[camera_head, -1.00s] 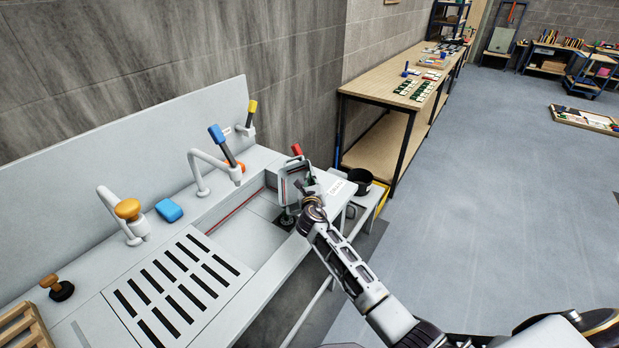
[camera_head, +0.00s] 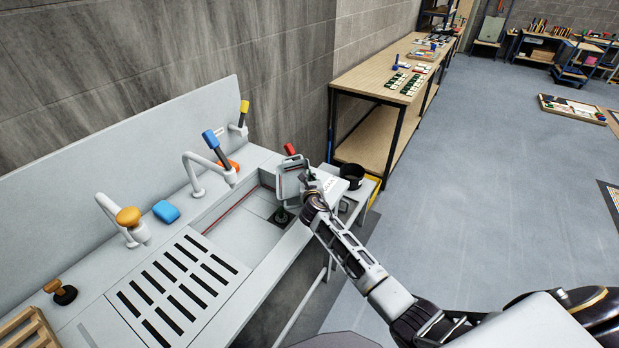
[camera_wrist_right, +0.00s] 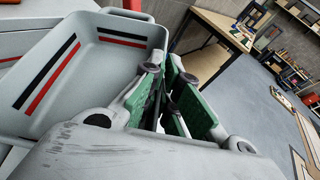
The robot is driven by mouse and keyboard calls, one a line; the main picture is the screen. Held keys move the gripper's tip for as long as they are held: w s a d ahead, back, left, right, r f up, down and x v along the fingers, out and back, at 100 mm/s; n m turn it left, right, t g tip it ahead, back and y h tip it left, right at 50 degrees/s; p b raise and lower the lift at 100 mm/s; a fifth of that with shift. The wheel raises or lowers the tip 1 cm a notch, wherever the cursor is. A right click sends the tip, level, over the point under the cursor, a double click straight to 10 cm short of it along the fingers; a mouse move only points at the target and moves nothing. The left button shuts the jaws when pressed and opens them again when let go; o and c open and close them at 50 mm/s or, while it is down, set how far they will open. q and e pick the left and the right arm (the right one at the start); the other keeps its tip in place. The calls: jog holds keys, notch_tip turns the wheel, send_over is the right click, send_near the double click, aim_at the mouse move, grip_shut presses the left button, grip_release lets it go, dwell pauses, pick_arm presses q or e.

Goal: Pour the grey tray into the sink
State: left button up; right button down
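The grey tray (camera_head: 288,184) is held tilted over the right end of the sink, its open side facing left. In the right wrist view the tray (camera_wrist_right: 140,42) has rounded corners and black and red stripes on its inner walls; the part of its inside that shows looks empty. My right gripper (camera_head: 307,182) is at the tray's right side, and its green-padded fingers (camera_wrist_right: 170,92) look closed at its edge; the exact grip is partly hidden. The sink (camera_head: 238,228) is a light grey basin with a dark round piece (camera_head: 282,215) below the tray. My left gripper is out of view.
A black pot (camera_head: 352,175) stands right of the sink, and a workbench (camera_head: 385,75) beyond.

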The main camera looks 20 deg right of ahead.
jog(key=shift+w+d+r+p, duration=0.1)
jog(key=shift+d+r+p, duration=0.2)
jog(key=shift+r+p, duration=0.2)
jog(key=shift+w+d+r+m+g+y, duration=0.2)
jog(key=shift+d+r+m+g+y, duration=0.25)
jog(key=shift+d+r, duration=0.3)
jog(key=shift+w+d+r+m+g+y, duration=0.25)
jog(key=shift+d+r+m, duration=0.3)
jog(key=shift+d+r, duration=0.15)
jog(key=shift+r, duration=0.2)
jog(key=shift+r, duration=1.85)
